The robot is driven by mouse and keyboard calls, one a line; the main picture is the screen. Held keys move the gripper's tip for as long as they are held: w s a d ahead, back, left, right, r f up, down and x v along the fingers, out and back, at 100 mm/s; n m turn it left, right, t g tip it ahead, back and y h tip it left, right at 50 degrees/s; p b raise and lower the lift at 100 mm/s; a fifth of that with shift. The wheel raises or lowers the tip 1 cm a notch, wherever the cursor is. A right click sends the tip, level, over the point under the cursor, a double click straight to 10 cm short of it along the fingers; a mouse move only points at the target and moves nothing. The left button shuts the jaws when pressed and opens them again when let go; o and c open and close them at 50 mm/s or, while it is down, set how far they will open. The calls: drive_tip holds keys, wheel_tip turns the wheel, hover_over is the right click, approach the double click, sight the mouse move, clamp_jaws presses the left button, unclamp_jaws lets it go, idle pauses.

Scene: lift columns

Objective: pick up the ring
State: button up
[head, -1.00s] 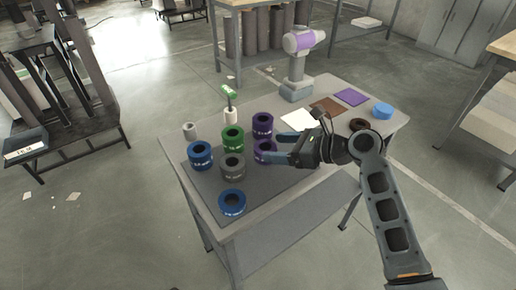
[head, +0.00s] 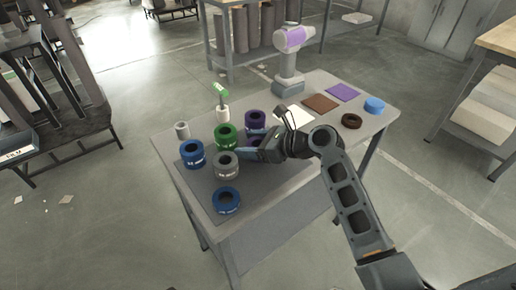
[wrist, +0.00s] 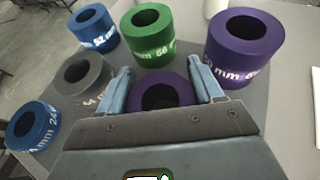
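Several thick labelled rings stand on a dark mat on the table. A purple ring (wrist: 160,92) lies between the two fingers of my gripper (wrist: 162,90) in the wrist view, one finger on each side. The fingers are spread, and I cannot tell whether they touch it. In the head view my gripper (head: 246,154) partly hides this ring. Around it are another purple ring (head: 255,122), a green ring (head: 226,136), a grey ring (head: 225,167), a blue ring (head: 193,157) and a second blue ring (head: 226,202).
A brown ring (head: 351,121) and a light blue round piece (head: 375,105) lie at the table's right. White, brown (head: 320,102) and purple (head: 343,92) squares lie behind. A white and purple device (head: 289,60) and a green-topped item (head: 221,98) stand at the back.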

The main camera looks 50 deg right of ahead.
sight(251, 141)
drive_tip(key=c, duration=0.6)
drive_tip(key=shift+r, duration=0.15)
wheel_tip(251, 141, up, 10)
drive_tip(key=shift+f+p, duration=0.1)
drive_tip(key=shift+p, duration=0.45)
